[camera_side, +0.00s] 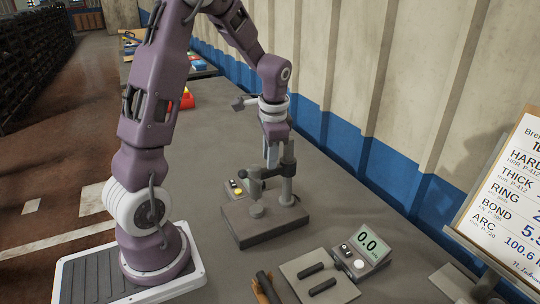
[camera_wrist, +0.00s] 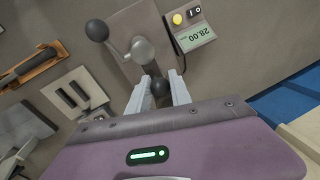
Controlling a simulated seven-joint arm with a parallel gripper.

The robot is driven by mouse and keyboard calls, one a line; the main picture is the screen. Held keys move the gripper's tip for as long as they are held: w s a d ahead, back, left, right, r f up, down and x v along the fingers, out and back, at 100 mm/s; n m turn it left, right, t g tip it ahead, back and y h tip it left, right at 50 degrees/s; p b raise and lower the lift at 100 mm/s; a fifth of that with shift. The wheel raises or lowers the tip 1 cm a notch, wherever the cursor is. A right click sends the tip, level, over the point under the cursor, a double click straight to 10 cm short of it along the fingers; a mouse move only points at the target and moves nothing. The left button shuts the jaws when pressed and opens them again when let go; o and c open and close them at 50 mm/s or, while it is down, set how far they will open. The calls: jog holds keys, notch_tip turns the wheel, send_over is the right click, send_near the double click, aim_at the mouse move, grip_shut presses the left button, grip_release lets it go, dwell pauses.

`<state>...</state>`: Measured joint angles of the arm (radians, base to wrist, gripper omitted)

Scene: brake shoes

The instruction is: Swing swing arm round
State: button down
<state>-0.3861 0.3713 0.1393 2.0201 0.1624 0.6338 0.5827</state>
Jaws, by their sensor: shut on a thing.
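The test stand (camera_side: 262,228) is a brown-grey block on the table with a grey upright post (camera_side: 288,185). The swing arm (camera_side: 268,173) is a dark piece reaching left from the post. My gripper (camera_side: 271,160) points down beside the post and is shut on the swing arm. In the wrist view, the two pale fingers of my gripper (camera_wrist: 159,92) sit either side of a dark rounded part (camera_wrist: 159,86). A grey round piece and a dark ball (camera_wrist: 97,30) lie above it. The fingers partly hide the grip in the side view.
A small readout box showing 28.00 (camera_wrist: 192,28) stands close beside the stand. A signboard (camera_side: 510,190) stands at right. A wall runs behind.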

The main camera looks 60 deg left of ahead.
jog(key=n, duration=0.1)
jog(key=d+n, duration=0.1)
jog(key=n, duration=0.1)
jog(key=d+n, duration=0.1)
jog(key=shift+w+d+n+g, duration=0.1)
jog(key=shift+w+n+g, duration=0.2)
jog(key=shift+g, duration=0.1)
jog(key=shift+w+d+n+g+h, duration=0.3)
jog(key=shift+w+d+n, duration=0.35)
jog(key=shift+n, duration=1.4)
jog(key=shift+w+d+n+g+h, duration=0.4)
jog(key=shift+w+n, duration=0.45)
jog(key=shift+n, duration=1.15)
jog(key=shift+w+d+n+g+h, duration=0.15)
jog(key=shift+w+d+n, duration=0.55)
jog(key=shift+n, duration=1.35)
jog(key=shift+w, duration=0.15)
jog(key=c, duration=1.2)
grip_release()
